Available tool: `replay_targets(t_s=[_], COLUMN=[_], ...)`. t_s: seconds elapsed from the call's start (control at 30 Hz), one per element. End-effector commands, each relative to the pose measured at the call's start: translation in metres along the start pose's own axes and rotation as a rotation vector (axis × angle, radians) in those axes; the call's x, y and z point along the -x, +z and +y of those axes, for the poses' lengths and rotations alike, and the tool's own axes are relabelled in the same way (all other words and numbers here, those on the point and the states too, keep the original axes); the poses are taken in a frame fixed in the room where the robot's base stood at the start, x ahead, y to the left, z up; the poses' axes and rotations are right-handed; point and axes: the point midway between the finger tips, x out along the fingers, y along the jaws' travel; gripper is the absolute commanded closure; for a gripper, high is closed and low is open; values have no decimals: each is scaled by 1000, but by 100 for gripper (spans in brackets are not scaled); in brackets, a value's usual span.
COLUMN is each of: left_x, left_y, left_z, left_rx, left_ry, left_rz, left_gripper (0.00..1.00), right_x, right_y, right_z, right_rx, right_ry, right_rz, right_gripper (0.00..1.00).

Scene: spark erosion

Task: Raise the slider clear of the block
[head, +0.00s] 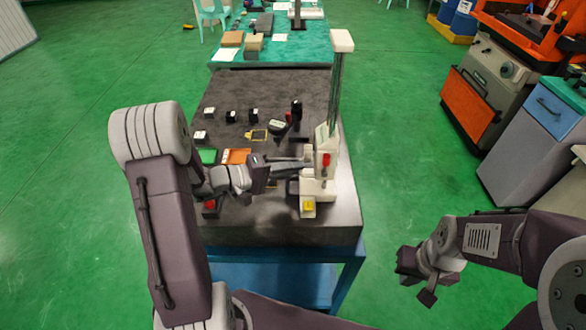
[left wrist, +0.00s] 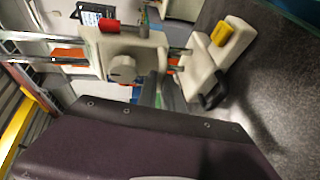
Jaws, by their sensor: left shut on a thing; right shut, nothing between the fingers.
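A cream height stand with a tall metal column rises at the right side of the dark table. Its slider (head: 326,150), with a red part on it, sits low on the column; the slider (left wrist: 128,58) with its round knob also shows in the left wrist view. Below it is the stand's cream base (head: 318,193), which carries a yellow part (left wrist: 221,34). My left gripper (head: 300,166) reaches in from the left and is shut at the slider; the exact grip is partly hidden. I cannot clearly make out the block. My right gripper (head: 415,286) is shut and empty, right of the table.
A red button (head: 210,204) is near the front left. An orange and grey machine (head: 485,90) stands at the right, with clear green floor between.

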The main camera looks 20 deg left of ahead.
Motion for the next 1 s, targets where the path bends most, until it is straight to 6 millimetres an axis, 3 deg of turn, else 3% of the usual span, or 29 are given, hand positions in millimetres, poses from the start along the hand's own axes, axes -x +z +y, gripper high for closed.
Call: replay_targets(t_s=[0.3, 0.67, 0.7, 0.77, 1.0], left_x=[12, 14, 14, 14, 14], left_y=[-5, -5, -5, -5, -5], left_z=[59, 65, 65, 65, 65], left_rx=[-4, 0, 0, 0, 0], left_ry=[4, 4, 4, 3, 3], left_rz=[1, 0, 0, 0, 0], left_gripper=[100, 100, 87, 70, 68], right_x=[14, 14, 14, 14, 14], right_y=[-2, -2, -2, -2, -2], right_z=[0, 0, 0, 0, 0], right_rx=[0, 0, 0, 0, 0], right_ry=[0, 0, 0, 0, 0], right_rz=[0, 0, 0, 0, 0], right_gripper=[100, 100, 100, 100, 100])
